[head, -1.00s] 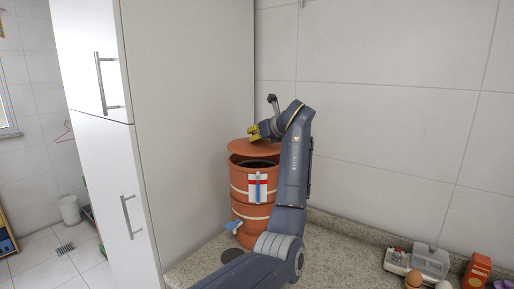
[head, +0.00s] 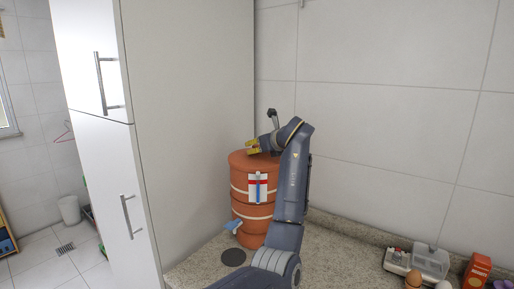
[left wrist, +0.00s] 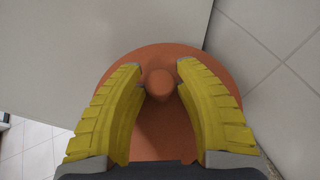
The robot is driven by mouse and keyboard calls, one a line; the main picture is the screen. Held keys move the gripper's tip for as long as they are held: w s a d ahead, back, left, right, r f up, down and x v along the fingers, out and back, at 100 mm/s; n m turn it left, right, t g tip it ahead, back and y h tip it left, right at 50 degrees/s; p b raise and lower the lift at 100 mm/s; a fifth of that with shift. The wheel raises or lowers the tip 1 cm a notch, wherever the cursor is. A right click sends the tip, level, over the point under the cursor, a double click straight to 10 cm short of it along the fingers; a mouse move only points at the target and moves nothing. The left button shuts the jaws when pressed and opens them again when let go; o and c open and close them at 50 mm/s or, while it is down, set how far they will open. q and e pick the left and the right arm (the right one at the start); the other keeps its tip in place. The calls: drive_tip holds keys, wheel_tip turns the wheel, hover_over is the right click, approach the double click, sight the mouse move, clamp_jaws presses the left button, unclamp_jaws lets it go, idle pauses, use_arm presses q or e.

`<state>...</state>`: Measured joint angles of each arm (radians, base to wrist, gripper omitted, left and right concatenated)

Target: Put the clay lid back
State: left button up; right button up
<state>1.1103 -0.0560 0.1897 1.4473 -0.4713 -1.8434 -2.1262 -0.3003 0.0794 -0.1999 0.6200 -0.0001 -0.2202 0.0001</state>
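The orange clay lid (head: 240,159) sits on top of the clay water filter (head: 252,205), covering its mouth in the head view. In the left wrist view the lid (left wrist: 160,125) shows from above with its round knob (left wrist: 160,84). My left gripper (head: 254,146) is just over the lid. In the left wrist view its yellow fingers (left wrist: 161,78) are apart on either side of the knob, with gaps, so it is open. My right gripper is not in view.
A tall white cabinet (head: 190,120) stands close on the left of the filter. A blue tap (head: 234,226) sticks out at its lower front, above a dark disc (head: 233,257) on the granite counter (head: 330,258). An egg carton, eggs and an orange box (head: 476,271) are at the right.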

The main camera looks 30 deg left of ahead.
use_arm(q)
drive_tip(key=shift+o, duration=0.9)
drive_tip(key=shift+d+r, duration=0.1)
drive_tip(key=shift+r, duration=0.05)
drive_tip(key=v, duration=1.2)
